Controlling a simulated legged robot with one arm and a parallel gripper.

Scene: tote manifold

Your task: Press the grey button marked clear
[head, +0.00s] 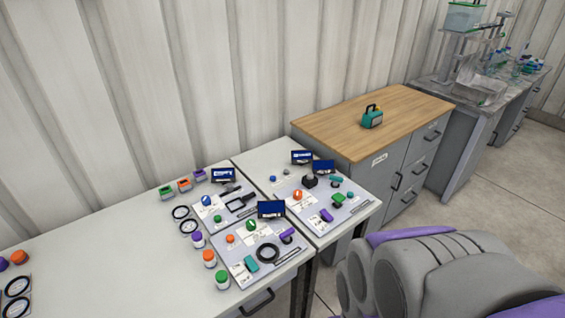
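A small grey button (286,172) sits near the back of the right-hand control panel (283,196), beside a small blue button (273,178). Its marking is too small to read, so I cannot tell whether it says clear. Two small dark screens (302,157) stand just behind and to the right of it. My own grey and purple arm links fill the lower right of the head view, well apart from the panel. My gripper's fingers do not show.
The left panel (205,220) carries several knobs, a black ring (268,253) and a screen (271,209). Several small jars (209,258) stand along its left side. A wood-topped cabinet (340,125) holds a teal lantern-like item (372,118). The white table's left part is mostly clear.

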